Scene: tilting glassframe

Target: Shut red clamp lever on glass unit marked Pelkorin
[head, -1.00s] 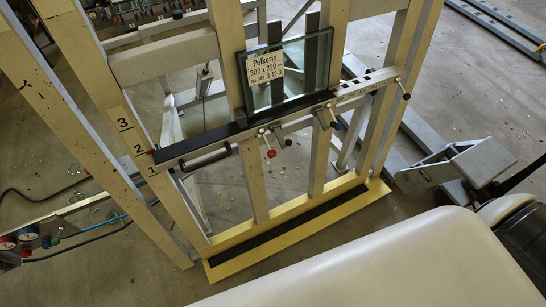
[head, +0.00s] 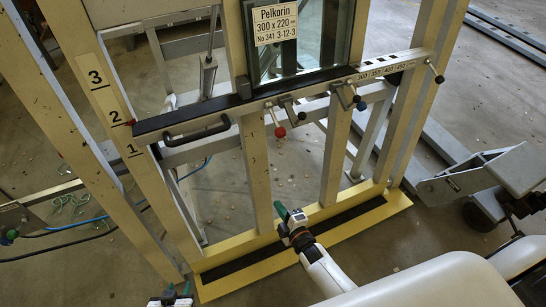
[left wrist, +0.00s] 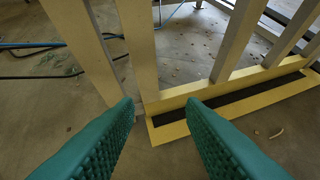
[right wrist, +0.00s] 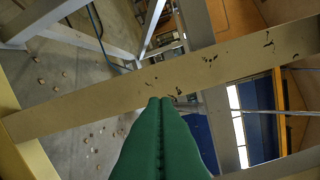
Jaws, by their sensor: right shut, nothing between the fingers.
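The glass unit (head: 320,45) marked Pelkorin stands upright on the frame's dark-topped ledge, its label at the upper left. The red-knobbed clamp lever (head: 280,132) hangs down from the front of the ledge, below the glass. My right gripper (head: 290,217) is shut and empty, well below the lever, in front of the lower frame. Its green fingers (right wrist: 160,130) are pressed together in the right wrist view, facing a cream post. My left gripper (head: 171,296) is at the bottom edge of the head view. Its green fingers (left wrist: 160,120) stand apart with nothing between them.
Dark-knobbed levers (head: 345,97) sit right of the red one, and a black handle (head: 196,132) to its left. Cream uprights (head: 256,170) and a yellow base (head: 235,280) stand close to my grippers. A grey bracket (head: 490,175) is at right.

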